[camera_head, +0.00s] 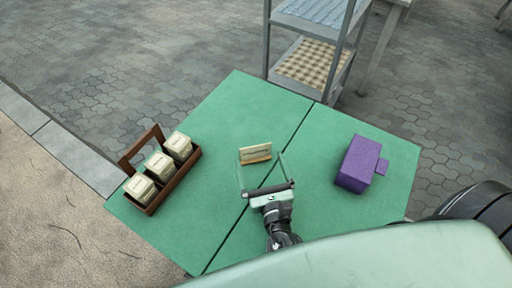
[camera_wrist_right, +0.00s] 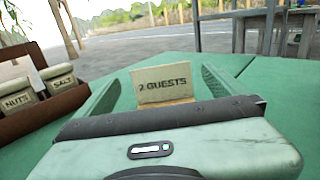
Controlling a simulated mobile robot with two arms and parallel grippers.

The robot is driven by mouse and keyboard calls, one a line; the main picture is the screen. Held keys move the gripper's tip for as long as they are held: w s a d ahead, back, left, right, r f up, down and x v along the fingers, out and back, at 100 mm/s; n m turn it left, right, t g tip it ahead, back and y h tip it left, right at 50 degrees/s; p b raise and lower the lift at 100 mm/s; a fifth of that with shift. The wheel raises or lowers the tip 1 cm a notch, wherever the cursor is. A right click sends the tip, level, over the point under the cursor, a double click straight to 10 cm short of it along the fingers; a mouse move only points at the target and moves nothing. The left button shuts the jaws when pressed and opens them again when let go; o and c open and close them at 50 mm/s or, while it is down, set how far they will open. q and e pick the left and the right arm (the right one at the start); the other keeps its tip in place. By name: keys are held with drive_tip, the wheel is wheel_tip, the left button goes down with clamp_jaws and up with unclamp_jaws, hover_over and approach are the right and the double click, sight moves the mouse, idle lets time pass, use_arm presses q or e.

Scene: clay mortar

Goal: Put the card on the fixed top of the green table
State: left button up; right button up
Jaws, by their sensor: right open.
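The card (camera_head: 256,153) is a small tan card in a light wooden stand. It stands upright on the green table (camera_head: 225,110), on the part left of the dark seam. In the right wrist view the card (camera_wrist_right: 162,82) reads "2 GUESTS". My right gripper (camera_head: 262,168) is open, its two pale green fingers reaching toward the card from the near side. In the wrist view the fingers lie left and right of the card, with gaps. Whether the fingertips pass the card is unclear. My left gripper is out of view.
A brown wooden caddy (camera_head: 177,179) with several labelled cream boxes stands at the table's left. A purple box (camera_head: 357,163) stands on the part right of the seam. A grey shelf rack (camera_head: 268,45) stands behind the table's far edge. The table's far middle is clear.

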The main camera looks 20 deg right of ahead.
drive_tip(key=shift+s+a, duration=0.15)
drive_tip(key=shift+s, duration=1.3)
